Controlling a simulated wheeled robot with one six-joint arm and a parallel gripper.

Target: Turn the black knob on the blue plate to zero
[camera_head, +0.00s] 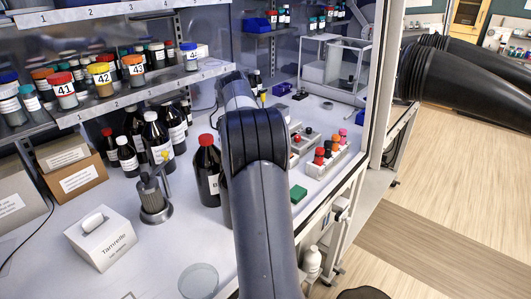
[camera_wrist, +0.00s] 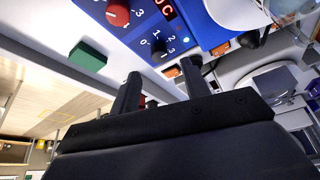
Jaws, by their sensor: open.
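In the wrist view, a blue plate (camera_wrist: 148,22) with white numbers lies at the top, partly cut off. It carries a red knob (camera_wrist: 118,13) and, lower by the digits 0 to 3, a small black knob (camera_wrist: 159,57). The black knob's pointer is too small to read. My gripper (camera_wrist: 162,74) is open and empty, its two dark fingers apart below the black knob in the picture. I cannot tell how far the fingertips are from it. In the head view my arm hides the gripper and I cannot make out the plate.
A green block (camera_wrist: 88,56) is left of the plate; it also shows in the head view (camera_head: 299,193). A rack of colored-capped vials (camera_head: 325,158) stands right of my arm, a red-capped brown bottle (camera_head: 207,170) left. Shelves with jars (camera_head: 103,79) hang at upper left.

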